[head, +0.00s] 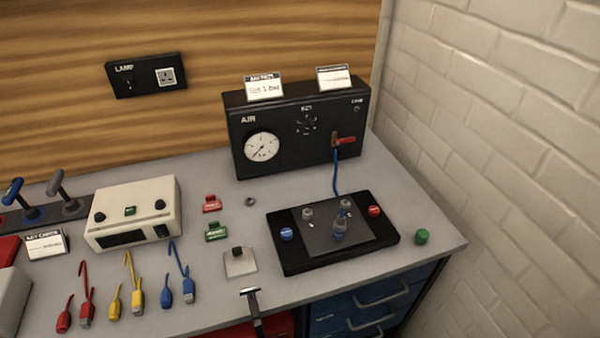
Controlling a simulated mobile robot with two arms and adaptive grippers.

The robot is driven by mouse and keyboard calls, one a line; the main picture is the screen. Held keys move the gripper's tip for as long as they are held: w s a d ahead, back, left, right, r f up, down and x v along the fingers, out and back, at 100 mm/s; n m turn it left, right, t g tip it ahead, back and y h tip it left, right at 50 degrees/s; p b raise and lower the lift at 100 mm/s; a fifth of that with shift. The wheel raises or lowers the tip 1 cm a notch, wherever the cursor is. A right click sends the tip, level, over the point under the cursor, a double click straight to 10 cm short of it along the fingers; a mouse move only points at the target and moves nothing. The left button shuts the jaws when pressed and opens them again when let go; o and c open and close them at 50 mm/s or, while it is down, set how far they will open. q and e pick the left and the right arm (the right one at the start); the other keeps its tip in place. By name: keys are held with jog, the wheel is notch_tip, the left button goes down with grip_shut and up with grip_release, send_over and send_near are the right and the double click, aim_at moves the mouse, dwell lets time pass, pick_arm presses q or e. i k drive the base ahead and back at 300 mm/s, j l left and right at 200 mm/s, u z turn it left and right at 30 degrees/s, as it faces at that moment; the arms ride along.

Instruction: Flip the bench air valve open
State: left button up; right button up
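The black AIR box (285,160) stands at the back right of the bench, with a round white gauge (262,147) on its front left. On its front right is a valve with a red lever (345,141). The lever lies about level and points right. A blue hose (335,180) runs from below the valve down towards the black base plate (287,262). That plate carries small metal fittings and a grey-blue upright part (339,230). Neither of my grippers can be made out in the head view.
A cream instrument box (135,228) and red, yellow and blue leads lie to the left. A dark-handled T-shaped tool (254,305) is at the front edge. A green cap (421,236) sits near the right edge. A brick wall (500,110) closes the right side.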

aim_at(345, 140)
jog(key=i+l, duration=0.75)
jog(key=l, duration=0.15)
jog(key=k+z, duration=0.2)
jog(key=z, duration=0.25)
jog(key=k+z, duration=0.25)
jog(key=z, duration=0.25)
